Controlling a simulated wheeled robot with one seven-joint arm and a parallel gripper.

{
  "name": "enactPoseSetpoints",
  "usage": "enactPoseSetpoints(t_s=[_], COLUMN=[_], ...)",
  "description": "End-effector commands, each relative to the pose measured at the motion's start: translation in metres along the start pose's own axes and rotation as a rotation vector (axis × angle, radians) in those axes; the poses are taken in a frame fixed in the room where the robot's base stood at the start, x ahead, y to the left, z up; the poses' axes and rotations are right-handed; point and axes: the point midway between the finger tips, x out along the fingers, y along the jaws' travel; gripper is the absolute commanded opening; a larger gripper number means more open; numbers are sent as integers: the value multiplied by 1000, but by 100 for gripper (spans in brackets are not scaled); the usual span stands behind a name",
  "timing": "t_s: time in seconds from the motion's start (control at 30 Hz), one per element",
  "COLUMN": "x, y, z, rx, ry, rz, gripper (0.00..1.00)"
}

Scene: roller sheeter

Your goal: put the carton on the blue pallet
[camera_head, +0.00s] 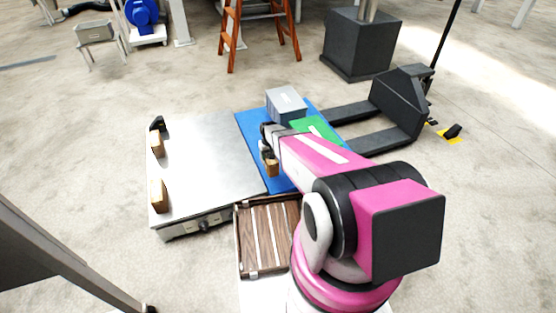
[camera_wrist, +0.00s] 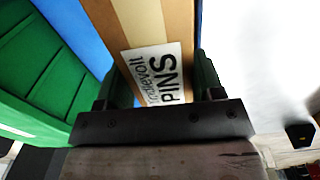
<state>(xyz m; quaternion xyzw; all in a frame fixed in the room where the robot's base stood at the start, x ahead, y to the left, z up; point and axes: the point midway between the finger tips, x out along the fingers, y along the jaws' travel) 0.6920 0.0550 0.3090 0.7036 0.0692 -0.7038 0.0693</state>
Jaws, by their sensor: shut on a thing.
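The carton (camera_head: 271,168) is small and brown, and shows just below my gripper (camera_head: 267,147) in the head view. In the wrist view my gripper (camera_wrist: 156,80) has one finger on each side of the carton (camera_wrist: 160,28), shut on it. A white label reading "PINS" faces the camera. The blue pallet (camera_head: 254,128) lies right of the metal table, and the carton is over its left part. Blue also shows beside the carton in the wrist view (camera_wrist: 78,32). I cannot tell whether the carton touches the pallet. My arm hides part of the pallet.
A grey box (camera_head: 287,103) and a green box (camera_head: 314,127) stand on the pallet. The metal table (camera_head: 207,160) holds two brown blocks (camera_head: 157,145) at its left edge. A brown slatted tray (camera_head: 262,238) lies in front; a dark forked truck (camera_head: 392,110) is at right.

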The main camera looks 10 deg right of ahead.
Motion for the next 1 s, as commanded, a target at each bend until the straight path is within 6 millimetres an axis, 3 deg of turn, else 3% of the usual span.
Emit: enactPoseSetpoints(t_s=[0.1, 0.3, 0.47, 0.73, 1.0], x=[13, 24, 31, 64, 65], y=[22, 40, 42, 42, 42], z=[-4, -4, -4, -4, -4], rx=[2, 0, 0, 0, 0], ry=[1, 1, 0, 0, 1], rz=[0, 0, 0, 0, 0], gripper=[23, 23, 23, 23, 23])
